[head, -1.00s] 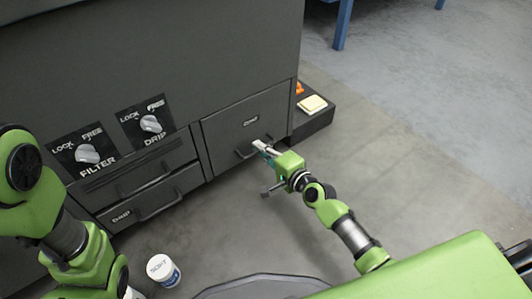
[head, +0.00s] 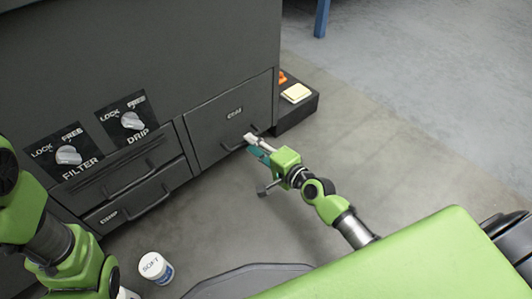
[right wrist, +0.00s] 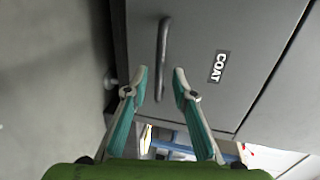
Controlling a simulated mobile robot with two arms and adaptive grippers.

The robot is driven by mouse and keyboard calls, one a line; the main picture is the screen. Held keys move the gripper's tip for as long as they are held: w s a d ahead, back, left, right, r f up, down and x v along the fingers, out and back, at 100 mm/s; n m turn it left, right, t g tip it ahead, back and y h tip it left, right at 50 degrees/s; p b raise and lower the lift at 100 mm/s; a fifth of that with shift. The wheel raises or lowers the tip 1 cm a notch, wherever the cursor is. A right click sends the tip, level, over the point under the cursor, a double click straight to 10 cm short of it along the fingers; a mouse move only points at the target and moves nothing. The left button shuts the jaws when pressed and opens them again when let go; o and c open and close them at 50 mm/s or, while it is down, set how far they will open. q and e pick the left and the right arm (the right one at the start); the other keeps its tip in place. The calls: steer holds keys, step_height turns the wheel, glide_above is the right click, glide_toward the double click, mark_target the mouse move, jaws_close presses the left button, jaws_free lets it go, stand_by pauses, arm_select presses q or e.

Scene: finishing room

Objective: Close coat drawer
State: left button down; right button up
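The coat drawer (head: 212,128) is the dark grey front at the cabinet's lower right in the head view. Its front looks about flush with the cabinet; I cannot tell whether a small gap is there. In the right wrist view its front (right wrist: 235,35) carries a COAT label and a bar handle (right wrist: 163,55). My right gripper (head: 252,143) is at the handle in the head view. In the right wrist view its two teal fingers (right wrist: 160,85) are apart, with the handle's near end between or just beyond their tips. Contact is unclear. My left gripper is out of view.
Left of the coat drawer are two narrower drawers, the lower (head: 140,200) with a handle, below the FILTER knob (head: 68,155) and DRIP knob (head: 132,120). A white SOFT tub (head: 155,267) stands on the floor. A low dark block (head: 297,108) sits beside the cabinet.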

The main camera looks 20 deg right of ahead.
steer(key=v, duration=0.7)
steer(key=shift+s, duration=0.4)
steer(key=shift+d+r, duration=0.1)
